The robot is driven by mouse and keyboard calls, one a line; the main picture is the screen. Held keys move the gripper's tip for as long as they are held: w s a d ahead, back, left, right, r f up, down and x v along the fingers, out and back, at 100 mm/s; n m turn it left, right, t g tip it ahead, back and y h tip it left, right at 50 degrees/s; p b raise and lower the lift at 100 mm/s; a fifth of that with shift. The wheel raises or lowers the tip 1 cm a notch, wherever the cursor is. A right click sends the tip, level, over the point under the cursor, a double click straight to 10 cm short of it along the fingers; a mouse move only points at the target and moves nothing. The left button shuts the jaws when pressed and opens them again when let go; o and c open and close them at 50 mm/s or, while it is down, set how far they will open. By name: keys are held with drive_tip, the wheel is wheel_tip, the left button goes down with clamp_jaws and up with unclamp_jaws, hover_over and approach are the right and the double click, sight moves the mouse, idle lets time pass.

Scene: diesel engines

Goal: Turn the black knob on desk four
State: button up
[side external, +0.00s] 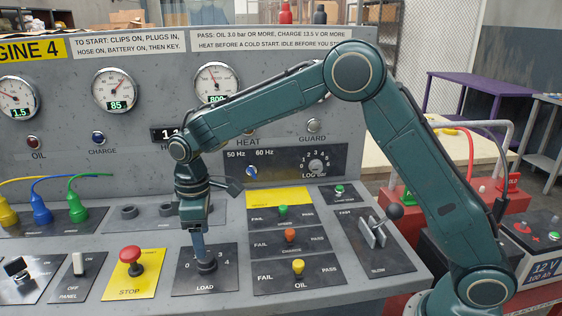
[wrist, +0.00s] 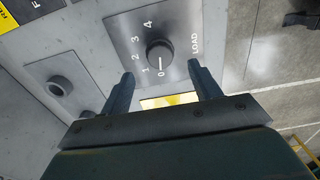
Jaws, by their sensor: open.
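The black knob (side external: 206,262) stands on the grey LOAD plate (side external: 222,282) on the sloping desk of the engine 4 panel. In the wrist view the knob (wrist: 159,53) sits in a dial marked 0 to 4, and its white line points at 0. My gripper (side external: 199,252) is right above the knob, pointing down. In the wrist view my gripper (wrist: 160,73) is open, with one finger on each side of the knob's line of sight.
A red STOP button (side external: 131,257) on a yellow plate is left of the knob. FAIL/PASS levers, such as the yellow-topped OIL lever (side external: 298,268), are to the right. A black-balled lever (side external: 393,213) stands farther right. Dark round fittings (side external: 128,212) lie behind.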

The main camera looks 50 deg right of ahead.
sight(206, 262)
drive_tip(key=shift+f, duration=3)
drive_tip(key=c, duration=1)
